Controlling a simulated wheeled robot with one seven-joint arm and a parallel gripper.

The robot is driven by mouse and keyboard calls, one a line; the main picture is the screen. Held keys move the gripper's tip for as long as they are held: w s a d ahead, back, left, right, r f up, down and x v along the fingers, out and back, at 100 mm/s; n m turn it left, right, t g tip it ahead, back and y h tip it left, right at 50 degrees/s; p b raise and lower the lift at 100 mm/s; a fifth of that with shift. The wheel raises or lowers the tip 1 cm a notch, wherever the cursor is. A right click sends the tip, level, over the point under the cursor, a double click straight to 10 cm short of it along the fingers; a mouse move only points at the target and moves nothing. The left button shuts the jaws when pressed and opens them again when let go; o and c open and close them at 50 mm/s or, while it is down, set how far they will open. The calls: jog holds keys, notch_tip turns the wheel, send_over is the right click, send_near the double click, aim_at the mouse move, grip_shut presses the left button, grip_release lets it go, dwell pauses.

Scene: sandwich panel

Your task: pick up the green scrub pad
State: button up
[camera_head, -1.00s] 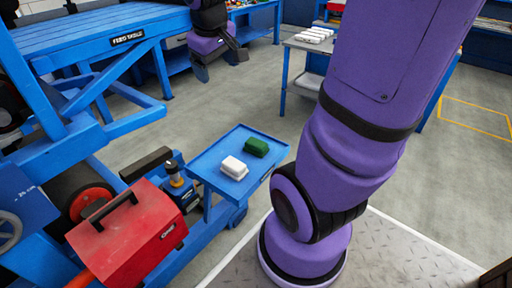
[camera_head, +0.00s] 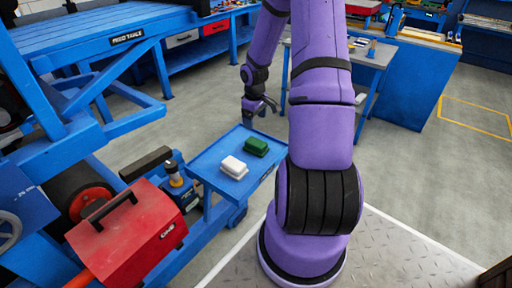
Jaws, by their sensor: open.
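The green scrub pad (camera_head: 256,146) lies on a small blue tray-like shelf (camera_head: 208,165) near the middle of the picture. A white block or pad (camera_head: 233,167) lies on the same shelf, just in front and to the left of it. My gripper (camera_head: 262,107) is in the air above and a little behind the green pad, clear of it. Its dark fingers are small in the picture and look apart, with nothing seen between them.
A red toolbox (camera_head: 126,230) and a small blue device with a yellow-banded knob (camera_head: 180,184) stand left of the shelf. A blue feed table (camera_head: 100,38) is at the back left. A grey-topped table (camera_head: 372,54) stands behind my arm. Open floor lies right.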

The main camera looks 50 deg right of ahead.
aim_at(256, 142)
jog(key=shift+s+d+f, duration=0.1)
jog(key=shift+d+f, duration=0.05)
jog(key=shift+f, duration=0.35)
jog(key=shift+s+d+f, duration=0.1)
jog(key=shift+f, duration=0.35)
notch_tip(256, 142, down, 5)
jog(key=shift+r, duration=0.1)
jog(key=shift+a+f, duration=0.2)
jog(key=shift+f, duration=2.5)
jog(key=c, duration=1)
jog(key=shift+c, duration=0.2)
notch_tip(256, 142, up, 10)
jog(key=shift+r, duration=0.1)
